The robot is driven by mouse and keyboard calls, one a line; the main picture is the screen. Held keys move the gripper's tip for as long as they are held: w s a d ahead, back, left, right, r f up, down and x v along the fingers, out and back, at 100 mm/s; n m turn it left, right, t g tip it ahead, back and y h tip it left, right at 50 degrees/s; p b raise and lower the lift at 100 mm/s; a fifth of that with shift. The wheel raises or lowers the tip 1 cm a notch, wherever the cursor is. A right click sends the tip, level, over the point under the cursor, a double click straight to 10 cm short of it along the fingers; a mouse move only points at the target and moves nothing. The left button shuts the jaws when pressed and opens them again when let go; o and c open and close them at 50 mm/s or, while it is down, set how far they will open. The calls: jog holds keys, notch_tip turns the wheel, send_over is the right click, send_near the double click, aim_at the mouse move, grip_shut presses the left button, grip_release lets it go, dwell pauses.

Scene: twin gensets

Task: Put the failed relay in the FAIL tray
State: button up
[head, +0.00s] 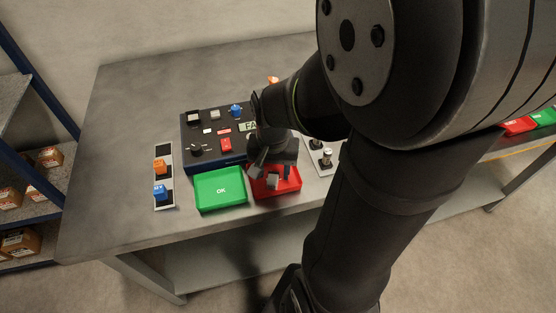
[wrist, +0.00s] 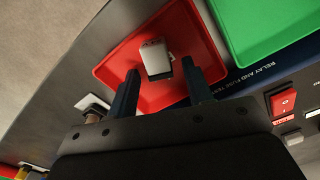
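A light grey relay (wrist: 155,58) is in the red tray (wrist: 112,67); the tray's label is not readable. In the head view the red tray (head: 290,187) stands at the front of the bench, and a small grey block (head: 272,181) in it looks like the same relay. My gripper (wrist: 160,68) is above the tray, its two dark fingers apart on either side of the relay with a visible gap. In the head view my gripper (head: 270,174) hides part of the tray. The tester (head: 189,127) has a display (head: 248,127) reading "FA", the rest hidden by my arm.
A green OK tray (head: 220,189) is directly left of the red tray. A strip at the left holds an orange relay (head: 159,167) and a blue relay (head: 160,192). Another holder (head: 320,157) stands right of the red tray. The bench's left side is clear.

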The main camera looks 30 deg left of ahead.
aim_at(274, 173)
jog(key=shift+r, duration=0.1)
notch_tip(274, 173, up, 12)
dwell(0.6)
notch_tip(274, 173, down, 12)
jog(key=shift+r, duration=1.4)
